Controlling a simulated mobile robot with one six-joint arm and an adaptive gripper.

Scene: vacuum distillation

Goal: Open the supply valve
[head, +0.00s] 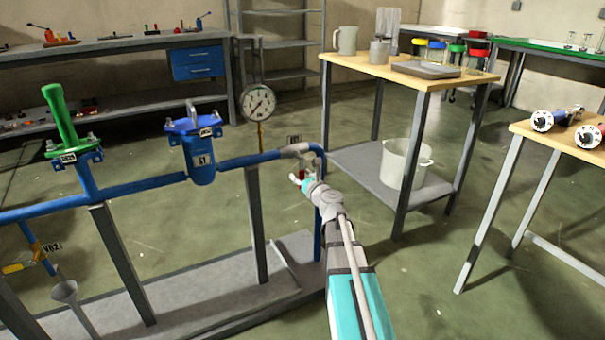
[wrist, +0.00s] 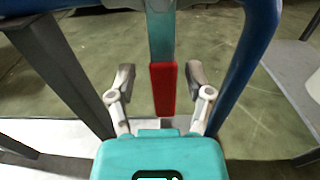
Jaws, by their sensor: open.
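A valve lever with a red grip (wrist: 163,90) hangs straight down near the right end of the blue pipe run. In the wrist view its upper part is grey-teal and its red end lies between my gripper's fingers. My gripper (wrist: 160,78) is open, with a visible gap on each side of the red grip. In the head view my gripper (head: 303,181) is at the pipe's right end, just below the bend, and the red grip is mostly hidden by it. A small label (head: 294,139) stands above the pipe there, too small to read.
The pipe's downward leg (wrist: 256,50) is close on the right of my gripper. A wooden-topped table (head: 385,72) stands behind to the right.

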